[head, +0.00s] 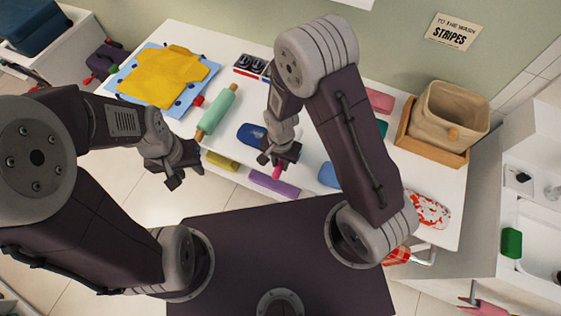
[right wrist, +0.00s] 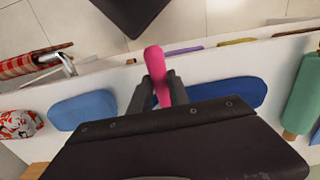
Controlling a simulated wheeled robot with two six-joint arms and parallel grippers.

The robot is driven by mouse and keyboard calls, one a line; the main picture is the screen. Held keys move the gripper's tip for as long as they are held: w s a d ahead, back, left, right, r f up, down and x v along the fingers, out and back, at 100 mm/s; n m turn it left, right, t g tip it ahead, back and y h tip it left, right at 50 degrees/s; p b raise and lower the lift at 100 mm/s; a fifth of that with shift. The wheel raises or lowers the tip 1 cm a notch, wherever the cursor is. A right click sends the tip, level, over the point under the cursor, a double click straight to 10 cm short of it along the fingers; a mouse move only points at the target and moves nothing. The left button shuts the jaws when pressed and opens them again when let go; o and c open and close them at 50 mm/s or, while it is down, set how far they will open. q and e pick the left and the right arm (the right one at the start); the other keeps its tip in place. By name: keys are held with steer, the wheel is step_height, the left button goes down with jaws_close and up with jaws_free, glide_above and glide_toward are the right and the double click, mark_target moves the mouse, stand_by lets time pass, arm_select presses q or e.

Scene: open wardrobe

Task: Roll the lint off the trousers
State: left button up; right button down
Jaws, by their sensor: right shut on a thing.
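My right gripper (head: 277,160) is shut on a pink handle-like thing (right wrist: 155,65), above the front part of the white table. The pink thing also shows below the gripper in the head view (head: 277,173); its other end is hidden, so I cannot tell if it is a lint roller. A folded yellow garment (head: 168,77), perhaps the trousers, lies on a light blue dotted mat (head: 124,88) at the table's far left. No lint can be made out on it. My left gripper (head: 185,178) is open and empty, off the table's front left edge.
A green roll with tan ends (head: 217,112) lies right of the mat. Blue pieces (head: 251,134) lie around my right gripper. A beige bin (head: 450,112) in a wooden tray and a red-white patterned cloth (head: 428,210) are on the right.

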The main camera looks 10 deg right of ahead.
steer(key=shift+f+b, duration=0.35)
steer(key=shift+f, duration=0.15)
stand_by(0.4)
steer(key=shift+w+a+p, duration=0.1)
steer(key=shift+w+a, duration=0.5)
steer(key=shift+a, duration=0.35)
steer(key=shift+w+a+p, duration=0.15)
steer(key=shift+w+a, duration=0.4)
steer(key=shift+a, duration=0.4)
steer(key=shift+w+a+p, duration=0.1)
steer(key=shift+w+a, duration=0.5)
steer(key=shift+a, duration=0.35)
steer(key=shift+w+a, duration=0.5)
steer(key=shift+a, duration=0.3)
steer(key=shift+w+a, duration=0.55)
steer(key=shift+a, duration=0.3)
steer(key=shift+w+a, duration=0.5)
steer(key=shift+a, duration=0.3)
